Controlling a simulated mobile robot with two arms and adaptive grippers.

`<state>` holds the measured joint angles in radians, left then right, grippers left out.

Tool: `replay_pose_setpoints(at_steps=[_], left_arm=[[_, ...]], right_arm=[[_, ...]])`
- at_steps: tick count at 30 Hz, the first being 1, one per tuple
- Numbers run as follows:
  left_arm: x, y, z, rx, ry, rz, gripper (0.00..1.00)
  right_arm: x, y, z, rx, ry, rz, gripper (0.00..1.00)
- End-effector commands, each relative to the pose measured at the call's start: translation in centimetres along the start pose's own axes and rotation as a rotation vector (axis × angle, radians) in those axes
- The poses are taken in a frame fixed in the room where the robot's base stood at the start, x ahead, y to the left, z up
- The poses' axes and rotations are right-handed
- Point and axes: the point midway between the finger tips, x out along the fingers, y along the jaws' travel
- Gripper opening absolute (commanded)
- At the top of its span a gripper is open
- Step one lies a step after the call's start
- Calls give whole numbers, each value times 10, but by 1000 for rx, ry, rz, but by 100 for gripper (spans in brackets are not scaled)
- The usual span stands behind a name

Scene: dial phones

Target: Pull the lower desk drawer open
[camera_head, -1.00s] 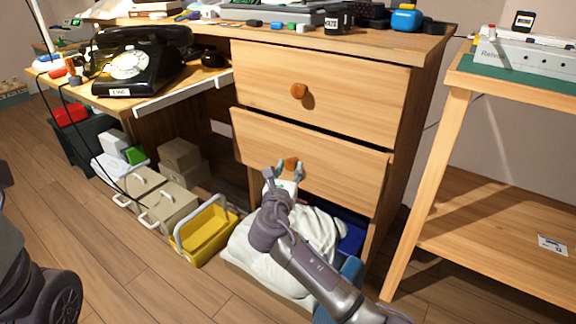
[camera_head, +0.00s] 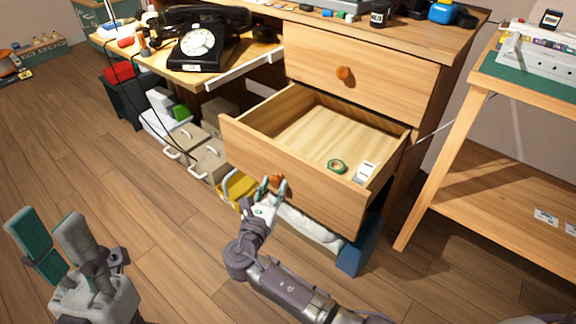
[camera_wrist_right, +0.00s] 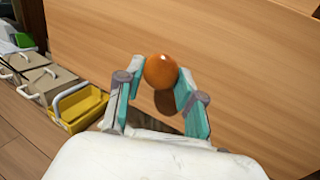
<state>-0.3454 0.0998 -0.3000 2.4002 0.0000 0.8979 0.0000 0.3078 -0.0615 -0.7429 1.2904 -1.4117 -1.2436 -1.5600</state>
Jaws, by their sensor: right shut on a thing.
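The lower desk drawer (camera_head: 290,180) stands pulled well out, and its inside shows. A green ring (camera_head: 337,167) and a small white box (camera_head: 367,172) lie in it. My right gripper (camera_head: 270,186) is at the drawer's front, shut on its round orange knob (camera_head: 277,180). In the right wrist view the knob (camera_wrist_right: 161,71) sits between the teal fingertips (camera_wrist_right: 160,88). My left gripper (camera_head: 52,240) is open and empty over the floor at the lower left, well away from the desk.
The upper drawer (camera_head: 360,72) is shut. A white cloth bundle (camera_head: 312,226) and a yellow bin (camera_head: 237,187) are below the open drawer, partly hidden. A wooden side table (camera_head: 465,170) stands at the right. The floor at the left is clear.

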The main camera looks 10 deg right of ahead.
Motion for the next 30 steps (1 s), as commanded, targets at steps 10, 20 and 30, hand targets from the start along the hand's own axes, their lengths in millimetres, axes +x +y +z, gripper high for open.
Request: replay_pose_setpoints(at_steps=[10, 20, 30], left_arm=[[11, 0, -3, 0, -3, -1, 40], [11, 0, -2, -1, -4, -1, 40], [11, 0, -2, -1, -5, -1, 40]], right_arm=[[-33, 14, 1, 2, 0, -1, 0], [-36, 15, 0, 1, -1, -1, 0], [-35, 15, 0, 1, 0, -1, 62]])
